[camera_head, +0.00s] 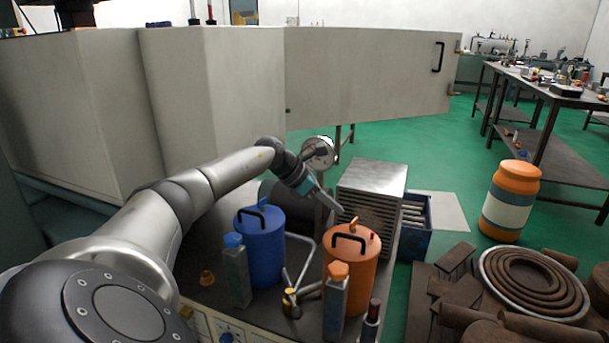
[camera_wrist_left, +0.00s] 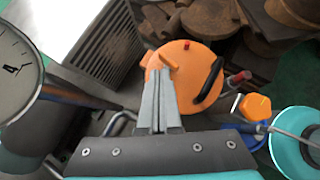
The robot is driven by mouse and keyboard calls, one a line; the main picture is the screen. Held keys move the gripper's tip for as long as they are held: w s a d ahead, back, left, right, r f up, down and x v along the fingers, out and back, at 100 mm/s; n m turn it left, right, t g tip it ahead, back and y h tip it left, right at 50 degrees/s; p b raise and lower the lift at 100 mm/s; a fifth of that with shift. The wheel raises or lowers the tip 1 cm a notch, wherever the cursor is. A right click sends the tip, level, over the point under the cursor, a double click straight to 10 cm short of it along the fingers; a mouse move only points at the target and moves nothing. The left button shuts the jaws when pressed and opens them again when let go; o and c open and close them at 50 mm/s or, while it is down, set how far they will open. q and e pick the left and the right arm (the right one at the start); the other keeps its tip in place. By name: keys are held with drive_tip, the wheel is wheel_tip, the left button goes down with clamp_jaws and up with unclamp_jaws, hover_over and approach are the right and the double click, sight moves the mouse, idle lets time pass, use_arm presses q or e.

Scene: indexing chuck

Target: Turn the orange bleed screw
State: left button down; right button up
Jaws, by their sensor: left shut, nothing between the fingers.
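My left gripper (camera_head: 336,207) is shut and empty, pointing down just above the orange canister (camera_head: 352,265). The canister's round orange lid also shows in the left wrist view (camera_wrist_left: 186,92). A small orange wing-shaped piece (camera_wrist_left: 168,60), which looks like the bleed screw, stands on the lid near its rim. The closed fingertips (camera_wrist_left: 160,74) appear right beside or over this piece; I cannot tell whether they touch it. A black handle (camera_wrist_left: 210,80) and a small red knob (camera_wrist_left: 186,45) are also on the lid. The right gripper is not in view.
A blue canister (camera_head: 260,245) stands left of the orange one. Square bottles with a blue cap (camera_head: 237,270) and an orange cap (camera_head: 335,298) stand in front. A round gauge (camera_head: 318,152) and a ribbed metal box (camera_head: 370,185) are behind. Rusty parts (camera_head: 470,285) lie at right.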

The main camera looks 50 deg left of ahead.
use_arm(q)
drive_tip(key=a+p+v, duration=0.1)
drive_tip(key=v, duration=0.8)
drive_tip(key=shift+r+p, duration=0.25)
drive_tip(key=shift+p, duration=0.05)
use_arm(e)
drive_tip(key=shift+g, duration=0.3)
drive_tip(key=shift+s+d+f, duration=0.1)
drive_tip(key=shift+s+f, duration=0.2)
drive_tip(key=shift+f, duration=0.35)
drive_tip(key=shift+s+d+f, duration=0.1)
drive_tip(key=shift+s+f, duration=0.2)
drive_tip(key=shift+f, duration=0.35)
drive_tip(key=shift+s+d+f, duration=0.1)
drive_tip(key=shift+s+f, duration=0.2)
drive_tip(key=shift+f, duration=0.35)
use_arm(q)
drive_tip(key=shift+a, duration=0.15)
